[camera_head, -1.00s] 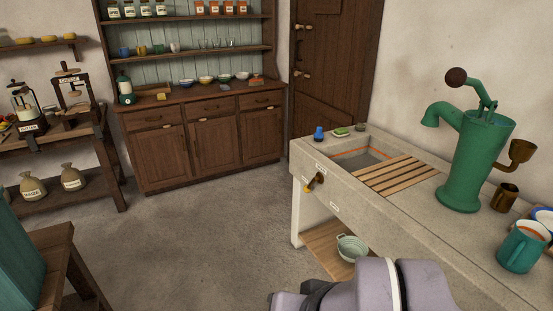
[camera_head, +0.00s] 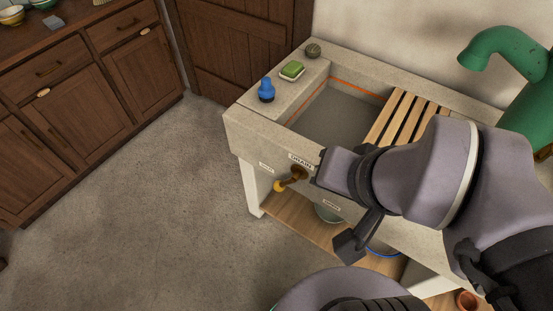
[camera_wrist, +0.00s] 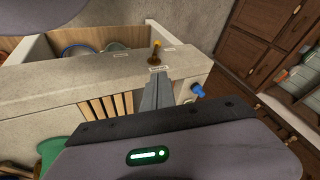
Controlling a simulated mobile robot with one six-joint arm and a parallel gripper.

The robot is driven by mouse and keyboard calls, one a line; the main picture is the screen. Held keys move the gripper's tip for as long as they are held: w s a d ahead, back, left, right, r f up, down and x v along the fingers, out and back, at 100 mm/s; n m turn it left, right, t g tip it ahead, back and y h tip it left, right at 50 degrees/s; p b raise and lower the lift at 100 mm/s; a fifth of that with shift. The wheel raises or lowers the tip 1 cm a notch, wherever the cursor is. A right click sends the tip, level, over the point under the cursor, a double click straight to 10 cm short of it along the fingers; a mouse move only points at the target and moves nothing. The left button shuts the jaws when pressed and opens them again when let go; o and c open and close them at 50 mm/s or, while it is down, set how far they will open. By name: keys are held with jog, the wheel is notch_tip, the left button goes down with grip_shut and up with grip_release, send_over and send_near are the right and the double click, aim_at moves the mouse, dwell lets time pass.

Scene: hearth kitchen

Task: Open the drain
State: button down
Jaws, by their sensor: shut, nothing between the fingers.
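The drain lever (camera_head: 291,178) is a brown fitting with a yellow tip on the sink's front face, just below the DRAIN label (camera_head: 301,161). Its handle slants down and to the left in the head view. The wrist view also shows the lever (camera_wrist: 155,53), beyond the fingertips. My gripper (camera_wrist: 160,82) is shut and empty, its grey fingers pointing toward the label and lever, apparently short of the lever. In the head view my arm reaches in from the right, close to the lever. I cannot tell the exact gap. The sink basin (camera_head: 335,115) has an orange line around its inside.
A blue bottle (camera_head: 266,89) and a green soap block (camera_head: 292,70) stand on the sink's left ledge. A slatted wooden rack (camera_head: 396,113) covers part of the sink. A green pump (camera_head: 515,75) stands right. The floor (camera_head: 150,200) left of the sink is clear.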

jog(key=w+a+f+n+g+h+p, duration=0.1)
jog(key=w+a+f+n+g+p, duration=0.2)
jog(key=w, duration=0.5)
jog(key=w+a+f+n+h+p, duration=0.1)
jog(key=w+a+n+p, duration=0.1)
jog(key=w+n, duration=0.35)
jog(key=w+a+f+n+g+h+p, duration=0.1)
jog(key=w+a+f+n+p, duration=0.15)
jog(key=w+a+f, duration=0.6)
notch_tip(320, 180, down, 10)
jog(key=n, duration=0.4)
jog(key=d+f+b, duration=0.4)
jog(key=f+b, duration=0.1)
jog(key=f, duration=0.7)
jog(key=shift+g+h, duration=0.4)
jog(key=shift+d, duration=0.1)
